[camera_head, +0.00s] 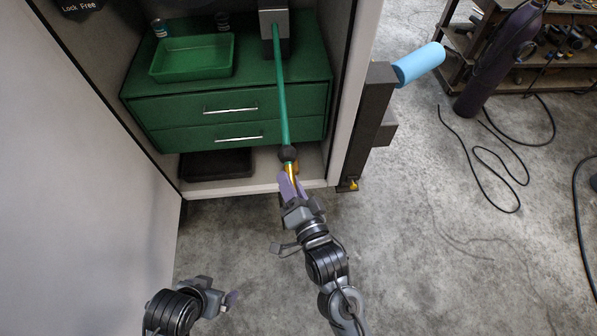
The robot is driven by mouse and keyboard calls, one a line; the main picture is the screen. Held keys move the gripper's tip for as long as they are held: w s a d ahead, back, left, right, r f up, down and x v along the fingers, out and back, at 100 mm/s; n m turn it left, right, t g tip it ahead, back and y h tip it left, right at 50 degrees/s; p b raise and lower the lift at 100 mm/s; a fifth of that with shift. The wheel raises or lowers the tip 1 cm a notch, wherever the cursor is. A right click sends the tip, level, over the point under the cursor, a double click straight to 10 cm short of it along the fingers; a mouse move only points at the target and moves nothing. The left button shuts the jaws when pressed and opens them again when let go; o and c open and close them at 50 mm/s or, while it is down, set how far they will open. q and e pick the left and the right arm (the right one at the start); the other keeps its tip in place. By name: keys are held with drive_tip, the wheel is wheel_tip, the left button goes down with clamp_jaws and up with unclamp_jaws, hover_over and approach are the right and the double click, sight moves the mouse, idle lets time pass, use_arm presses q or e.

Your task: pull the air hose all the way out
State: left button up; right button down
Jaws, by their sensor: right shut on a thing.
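The green air hose (281,92) runs taut from a grey box-shaped holder (274,22) at the top, inside the cabinet, down toward me. Its near end has a dark ball (287,153) and a brass-coloured fitting (290,169). My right gripper (290,184) is shut on the end of the hose, at the cabinet's front edge. Its fingers partly hide the fitting. My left gripper (229,299) is low in the picture, away from the hose, with nothing visible at its fingers. Its jaw gap is not clear.
A green drawer unit (170,108) with a green tray (193,73) on top stands in the cabinet, behind the hose. A dark post with a light blue cylinder (419,64) stands right of the cabinet. Black cables (487,150) lie on the floor at right. The floor in front is clear.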

drive_tip(key=c, duration=0.9)
unclamp_jaws()
drive_tip(key=shift+s, duration=0.1)
drive_tip(key=shift+s+d+f, duration=0.1)
drive_tip(key=shift+s+d, duration=0.15)
drive_tip(key=shift+s, duration=0.2)
drive_tip(key=b+v, duration=0.2)
drive_tip(key=v, duration=0.7)
drive_tip(key=shift+s+b, duration=0.3)
drive_tip(key=shift+b, duration=0.1)
drive_tip(key=shift+d, duration=0.15)
